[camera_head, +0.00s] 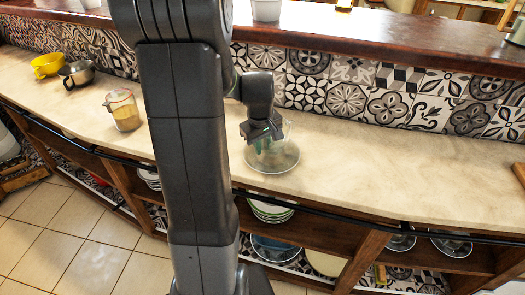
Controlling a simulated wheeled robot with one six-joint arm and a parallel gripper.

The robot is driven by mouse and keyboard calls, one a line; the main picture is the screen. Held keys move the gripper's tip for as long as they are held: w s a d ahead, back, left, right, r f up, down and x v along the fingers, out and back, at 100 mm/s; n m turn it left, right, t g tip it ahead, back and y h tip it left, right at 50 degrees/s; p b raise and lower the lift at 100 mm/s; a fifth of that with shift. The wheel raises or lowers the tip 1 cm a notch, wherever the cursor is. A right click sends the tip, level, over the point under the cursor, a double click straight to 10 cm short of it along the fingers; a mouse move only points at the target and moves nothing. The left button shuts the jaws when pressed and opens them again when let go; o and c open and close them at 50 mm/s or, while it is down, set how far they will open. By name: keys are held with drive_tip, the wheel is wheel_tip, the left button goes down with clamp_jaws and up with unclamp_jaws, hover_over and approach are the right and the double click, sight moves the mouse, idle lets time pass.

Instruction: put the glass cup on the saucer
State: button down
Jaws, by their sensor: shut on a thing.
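A round, see-through saucer (275,166) lies on the pale counter, right of my dark arm. A clear glass cup (287,131) shows faintly just above it, close against the fingers. My gripper (264,143) points down over the saucer and is shut on the glass cup. The cup is small and see-through here, so I cannot tell whether its base touches the saucer. My arm stands just left of the saucer.
A glass measuring jug (124,112) with yellowish contents, a metal cup (76,74) and a yellow cup (47,65) stand at the left. The counter (400,165) right of the saucer is clear. A tiled wall (345,98) and raised wooden ledge (400,39) run behind.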

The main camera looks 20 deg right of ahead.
drive_tip(key=shift+f, duration=1.2)
drive_tip(key=shift+f, duration=0.15)
drive_tip(key=c, duration=1.6)
unclamp_jaws()
drive_tip(key=r, duration=0.4)
drive_tip(key=s+r, duration=0.1)
drive_tip(key=r, duration=0.3)
drive_tip(key=a+r, duration=0.1)
drive_tip(key=r, duration=0.3)
drive_tip(key=shift+s+r, duration=0.1)
drive_tip(key=shift+s, duration=0.1)
